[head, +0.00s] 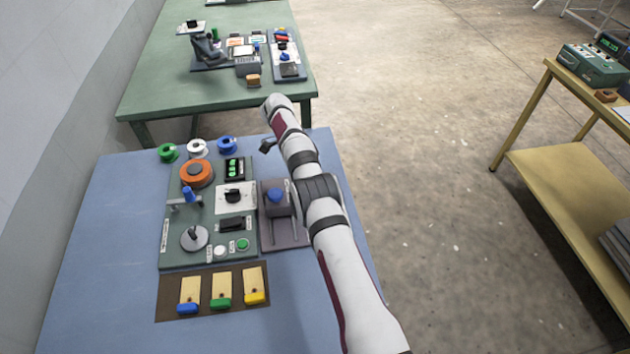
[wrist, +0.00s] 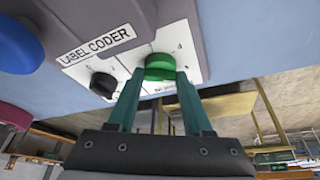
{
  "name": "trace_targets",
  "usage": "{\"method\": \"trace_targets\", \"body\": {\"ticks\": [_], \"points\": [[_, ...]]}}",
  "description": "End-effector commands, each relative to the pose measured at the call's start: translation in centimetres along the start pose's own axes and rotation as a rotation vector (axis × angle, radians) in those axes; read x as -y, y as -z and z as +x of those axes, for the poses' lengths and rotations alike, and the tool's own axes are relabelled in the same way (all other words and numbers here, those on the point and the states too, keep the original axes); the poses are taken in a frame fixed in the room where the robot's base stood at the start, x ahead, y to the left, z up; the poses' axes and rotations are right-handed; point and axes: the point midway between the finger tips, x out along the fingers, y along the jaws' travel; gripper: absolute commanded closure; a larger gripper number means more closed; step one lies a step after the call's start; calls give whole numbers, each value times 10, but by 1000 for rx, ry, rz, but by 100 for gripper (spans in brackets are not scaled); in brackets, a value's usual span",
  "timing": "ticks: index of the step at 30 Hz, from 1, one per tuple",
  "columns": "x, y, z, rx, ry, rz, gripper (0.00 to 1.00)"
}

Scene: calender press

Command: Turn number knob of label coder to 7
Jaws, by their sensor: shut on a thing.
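The label coder (wrist: 95,45) shows in the wrist view as a grey body with a white face and a "LABEL CODER" plate. A green knob (wrist: 160,62) stands on its white face, with small digits around it and a partly covered label beside it. My gripper (wrist: 159,76) is shut on the green knob, with one teal finger on each side. Which digit the knob points at cannot be read. A black knob (wrist: 103,85) sits to its left on the same face. In the head view I cannot make out the fingers or the green knob.
A blue table (head: 110,240) holds a control panel (head: 210,255) with an orange dial, spools behind it and coloured-handled pieces in front. A green table (head: 160,80) with other equipment stands behind. A yellow shelf unit (head: 560,165) stands right, across open floor.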

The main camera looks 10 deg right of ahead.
Motion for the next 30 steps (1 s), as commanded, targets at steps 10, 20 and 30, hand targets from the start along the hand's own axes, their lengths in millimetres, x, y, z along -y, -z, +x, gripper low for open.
{"method": "trace_targets", "body": {"ticks": [10,20,30], "points": [[-1,-1,1,0,-4,-2,19],[0,2,-6,1,-1,-1,19],[-2,54,-44,0,-3,2,19]]}}
